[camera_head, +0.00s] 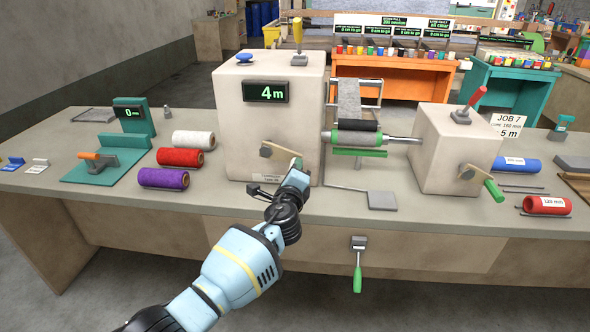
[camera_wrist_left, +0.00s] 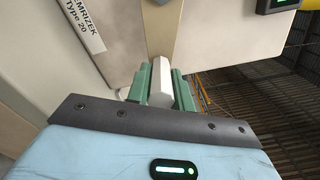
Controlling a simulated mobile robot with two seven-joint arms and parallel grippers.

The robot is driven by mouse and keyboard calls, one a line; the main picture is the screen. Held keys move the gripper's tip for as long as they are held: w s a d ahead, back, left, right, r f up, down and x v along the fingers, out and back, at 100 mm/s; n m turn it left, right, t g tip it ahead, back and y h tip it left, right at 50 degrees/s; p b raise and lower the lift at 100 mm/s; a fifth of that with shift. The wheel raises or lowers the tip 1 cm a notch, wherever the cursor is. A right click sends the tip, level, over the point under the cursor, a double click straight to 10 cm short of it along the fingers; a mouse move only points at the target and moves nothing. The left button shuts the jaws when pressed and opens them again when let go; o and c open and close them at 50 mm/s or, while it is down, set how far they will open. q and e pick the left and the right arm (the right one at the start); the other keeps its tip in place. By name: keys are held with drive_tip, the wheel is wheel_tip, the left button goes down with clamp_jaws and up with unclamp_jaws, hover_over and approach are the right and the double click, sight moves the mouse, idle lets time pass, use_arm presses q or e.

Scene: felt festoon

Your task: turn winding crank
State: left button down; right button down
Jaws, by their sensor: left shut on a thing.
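The winding crank (camera_head: 276,153) is a tan arm on the front of the large beige machine box (camera_head: 228,125). My left gripper (camera_head: 296,166) reaches up to the crank's outer end, on the right side. In the left wrist view its green fingers (camera_wrist_left: 161,90) are shut on a pale, faceted crank handle (camera_wrist_left: 160,75). The crank arm also shows there (camera_wrist_left: 163,25), running up from the handle. The display (camera_head: 265,92) on the box reads 4 m. The handle is mostly hidden by the gripper in the head view. My right gripper is not in view.
A second crank with a green handle (camera_head: 494,189) is on the smaller box (camera_head: 440,150) to the right. A roller (camera_head: 357,137) sits between the boxes. Red (camera_head: 180,157), white and purple spools lie left. A card (camera_head: 507,126) reads JOB 7, 5 m. A green-handled tool (camera_head: 357,280) hangs on the bench front.

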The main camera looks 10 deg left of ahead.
use_arm(q)
drive_tip(key=shift+a, duration=0.1)
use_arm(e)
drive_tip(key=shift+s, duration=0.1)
use_arm(q)
drive_tip(key=c, duration=1.2)
unclamp_jaws()
drive_tip(key=shift+w, duration=0.1)
drive_tip(key=shift+c, duration=0.2)
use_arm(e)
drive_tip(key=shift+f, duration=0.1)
use_arm(q)
drive_tip(key=shift+s+r+p, duration=0.1)
drive_tip(key=shift+s+p, duration=0.2)
drive_tip(key=shift+s, duration=0.4)
drive_tip(key=s+p, duration=0.1)
drive_tip(key=s, duration=0.5)
drive_tip(key=shift+s+p, duration=0.25)
drive_tip(key=shift+p, duration=0.1)
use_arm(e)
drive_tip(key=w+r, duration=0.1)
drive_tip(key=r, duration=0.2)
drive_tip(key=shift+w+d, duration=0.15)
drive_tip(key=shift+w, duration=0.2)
